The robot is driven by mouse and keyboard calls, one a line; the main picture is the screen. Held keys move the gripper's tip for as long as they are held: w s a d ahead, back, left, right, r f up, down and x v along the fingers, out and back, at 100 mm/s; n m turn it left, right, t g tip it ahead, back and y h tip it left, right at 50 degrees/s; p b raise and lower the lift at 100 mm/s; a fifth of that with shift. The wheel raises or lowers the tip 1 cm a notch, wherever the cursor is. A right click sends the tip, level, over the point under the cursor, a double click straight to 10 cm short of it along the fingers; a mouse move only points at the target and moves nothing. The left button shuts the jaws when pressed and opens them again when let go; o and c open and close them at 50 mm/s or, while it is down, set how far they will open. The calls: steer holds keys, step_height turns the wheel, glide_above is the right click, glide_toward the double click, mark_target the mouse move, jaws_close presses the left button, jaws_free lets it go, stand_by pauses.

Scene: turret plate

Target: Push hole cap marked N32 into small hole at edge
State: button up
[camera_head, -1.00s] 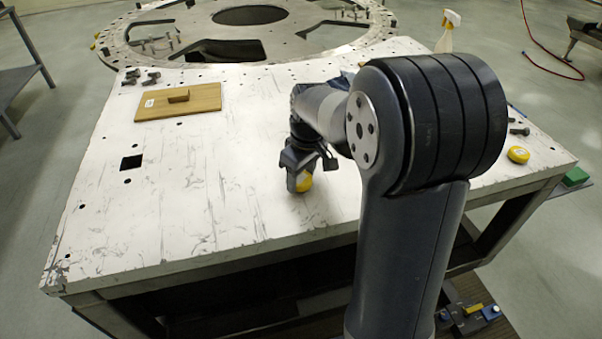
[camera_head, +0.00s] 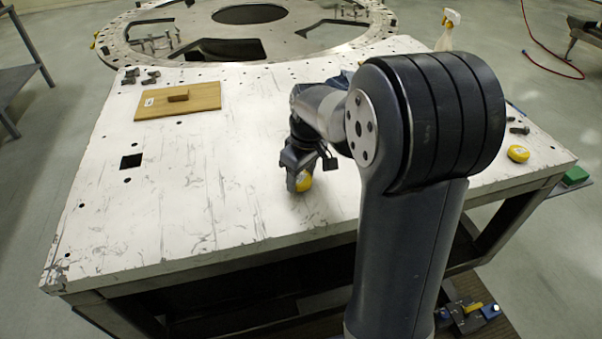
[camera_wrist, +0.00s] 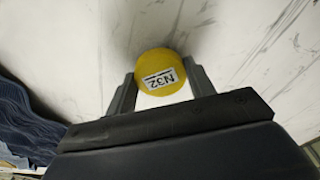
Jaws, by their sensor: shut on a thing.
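The yellow round hole cap (camera_wrist: 160,66) with a white N32 label sits between the two fingers of my gripper (camera_wrist: 158,90) in the wrist view, label facing the camera. My gripper (camera_head: 299,186) is shut on the cap, which shows as a yellow patch (camera_head: 304,181) in the head view, low over or on the white plate (camera_head: 215,190). I cannot tell whether the cap touches the plate. Several small dark holes lie along the plate's left side, such as one small hole (camera_head: 82,205) at the left edge. Any hole under the cap is hidden.
A square opening (camera_head: 131,162) lies left of my gripper. A wooden board (camera_head: 160,108) with a small block rests at the back left. Another yellow round cap (camera_head: 518,154) and dark bolts (camera_head: 519,131) lie at the right. A large ring (camera_head: 130,30) stands behind. The plate's left middle is clear.

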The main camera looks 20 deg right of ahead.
steer(key=shift+f+b, duration=0.35)
steer(key=shift+f, duration=0.2)
steer(key=o, duration=1)
steer(key=shift+o, duration=0.2)
